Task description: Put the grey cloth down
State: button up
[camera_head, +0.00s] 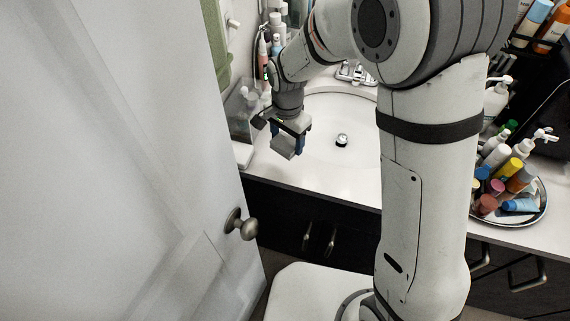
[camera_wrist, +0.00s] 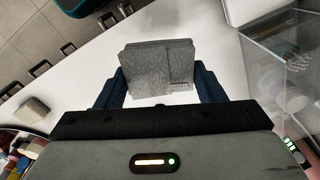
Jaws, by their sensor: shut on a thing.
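The grey cloth (camera_head: 285,150) is a small folded, flat block. In the head view my gripper (camera_head: 288,143) points down at the left side of the sink and holds the cloth between its fingers. In the wrist view the cloth (camera_wrist: 158,65) sits between the two dark blue fingers of my gripper (camera_wrist: 160,85), with the white counter behind it. The cloth appears to be above the counter; the exact height cannot be told.
The white sink basin (camera_head: 325,140) lies right of my gripper. A clear organizer (camera_wrist: 285,75) stands close on the right in the wrist view. A round tray (camera_head: 540,212) of bottles is at the right. The white door (camera_head: 120,180) stands at the left.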

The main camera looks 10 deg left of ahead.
aim_at(287, 166)
notch_tip(287, 166, down, 8)
jog(key=shift+f+p, duration=0.2)
jog(key=shift+p, duration=0.45)
jog(key=shift+f, duration=0.1)
jog(key=o, duration=0.7)
jog(key=shift+f, duration=0.1)
jog(key=o, duration=0.5)
jog(key=shift+c, duration=0.2)
